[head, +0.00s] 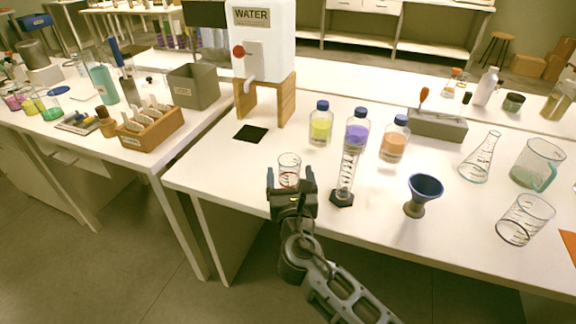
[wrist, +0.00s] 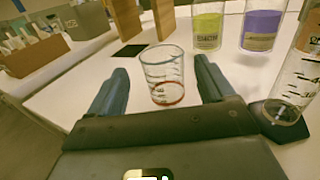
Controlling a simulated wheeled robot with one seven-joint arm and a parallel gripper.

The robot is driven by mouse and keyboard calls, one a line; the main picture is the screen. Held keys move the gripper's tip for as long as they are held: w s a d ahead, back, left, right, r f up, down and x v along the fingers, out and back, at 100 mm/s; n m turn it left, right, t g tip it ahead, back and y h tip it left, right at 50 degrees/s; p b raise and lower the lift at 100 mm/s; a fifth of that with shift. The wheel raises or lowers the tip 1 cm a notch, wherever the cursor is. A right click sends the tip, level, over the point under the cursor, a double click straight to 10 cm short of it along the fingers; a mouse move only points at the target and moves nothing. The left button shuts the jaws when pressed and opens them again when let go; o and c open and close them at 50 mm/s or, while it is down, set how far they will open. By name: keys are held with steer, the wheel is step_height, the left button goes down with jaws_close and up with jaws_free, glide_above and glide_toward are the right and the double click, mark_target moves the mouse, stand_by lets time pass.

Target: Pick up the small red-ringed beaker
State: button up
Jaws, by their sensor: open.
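The small red-ringed beaker (head: 289,162) is clear glass with dark marks and a red ring low on its wall. It stands upright on the white table, near its front edge. In the wrist view the beaker (wrist: 165,76) is just ahead, between the two fingers as seen from the wrist. My gripper (head: 291,174) is open, with one finger to each side of the beaker's lower part in the picture. In the wrist view the fingers (wrist: 160,80) show no contact with the glass. The head view hides the beaker's base behind my gripper.
A graduated cylinder (head: 347,175) stands close on the right, with a blue funnel cup (head: 420,196) beyond. Yellow (head: 320,124), purple (head: 357,130) and orange (head: 394,140) bottles stand behind. A black square (head: 251,133) lies before the water dispenser (head: 263,40). The table left of the beaker is clear.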

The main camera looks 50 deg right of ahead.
mark_target(288, 159)
steer(key=x, duration=0.7)
steer(key=shift+d+f, duration=0.15)
steer(key=shift+f, duration=0.2)
steer(key=shift+c, duration=0.3)
steer(key=c, duration=1)
